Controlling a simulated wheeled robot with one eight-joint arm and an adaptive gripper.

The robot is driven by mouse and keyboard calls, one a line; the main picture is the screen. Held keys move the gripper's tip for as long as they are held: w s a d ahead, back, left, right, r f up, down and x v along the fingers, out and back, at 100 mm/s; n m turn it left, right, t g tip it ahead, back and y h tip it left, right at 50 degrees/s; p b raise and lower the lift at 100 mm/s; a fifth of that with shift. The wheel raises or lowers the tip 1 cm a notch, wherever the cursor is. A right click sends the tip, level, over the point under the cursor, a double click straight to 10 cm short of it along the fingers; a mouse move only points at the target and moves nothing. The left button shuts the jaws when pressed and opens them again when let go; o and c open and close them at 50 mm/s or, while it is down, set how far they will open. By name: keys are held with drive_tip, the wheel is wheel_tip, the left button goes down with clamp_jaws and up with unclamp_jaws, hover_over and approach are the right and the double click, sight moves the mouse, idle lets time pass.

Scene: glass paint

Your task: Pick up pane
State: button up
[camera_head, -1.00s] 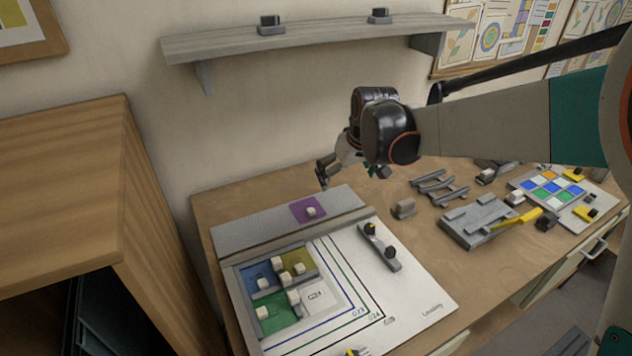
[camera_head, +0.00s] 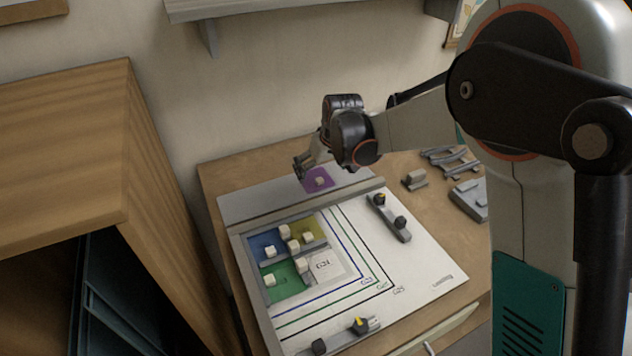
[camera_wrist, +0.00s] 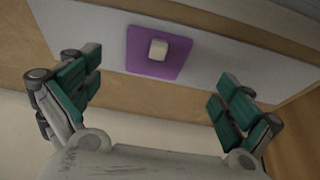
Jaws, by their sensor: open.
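The purple pane (camera_head: 314,186) lies flat on the grey strip at the back of the work board, with a small pale block (camera_head: 320,181) on top of it. My gripper (camera_head: 303,166) is open and empty, above and just behind the pane in the head view. In the wrist view its two green-padded fingers (camera_wrist: 160,90) are spread wide apart. Nothing touches the pane from my gripper.
Blue (camera_head: 259,247), yellow (camera_head: 311,230) and green (camera_head: 291,284) panes with pale blocks sit in the frame on the white board (camera_head: 420,260). A wooden cabinet (camera_head: 70,150) stands left; a shelf (camera_head: 300,8) hangs above.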

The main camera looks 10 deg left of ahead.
sight(319, 178)
drive_tip(key=b+x, duration=0.1)
drive_tip(key=x, duration=0.1)
drive_tip(key=b+x, duration=0.1)
drive_tip(key=x, duration=0.2)
drive_tip(key=shift+w+d, duration=0.1)
drive_tip(key=shift+d, duration=0.2)
clamp_jaws()
